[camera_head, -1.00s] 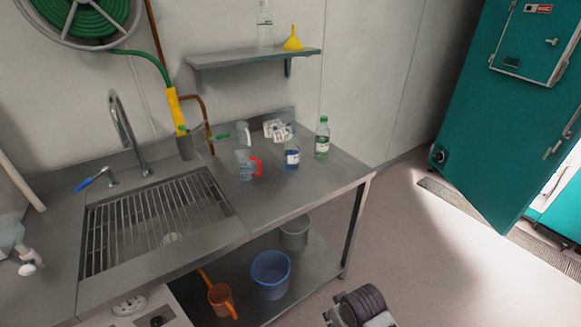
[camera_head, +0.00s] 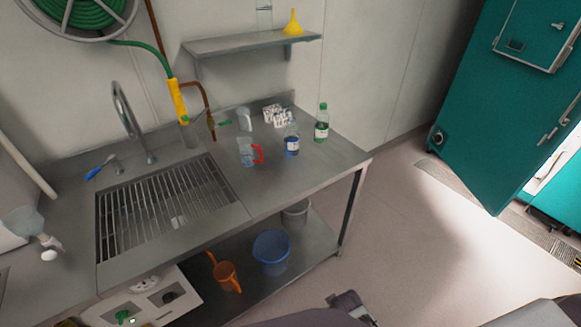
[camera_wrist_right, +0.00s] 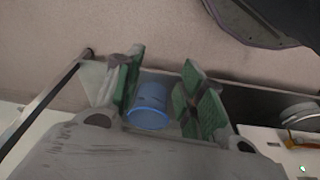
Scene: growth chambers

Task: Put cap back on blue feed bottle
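The blue feed bottle (camera_head: 291,139), a clear bottle with blue contents and a pale label, stands upright on the steel counter. It is right of the jug with the red handle. I cannot tell a separate cap for it anywhere, and its top is too small to judge. My right gripper (camera_wrist_right: 157,98) is open in the right wrist view, its two green-padded fingers apart. A blue bucket shows beyond the gap, and nothing is held. Part of my right arm shows at the bottom of the head view, well short of the counter. My left gripper is out of view.
A bottle with a green cap (camera_head: 321,124) stands close to the right of the blue one. A clear jug (camera_head: 246,152) is left, with white items (camera_head: 275,115) behind. The sink grate (camera_head: 160,205) fills the left. The blue bucket (camera_head: 271,252) is on the lower shelf.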

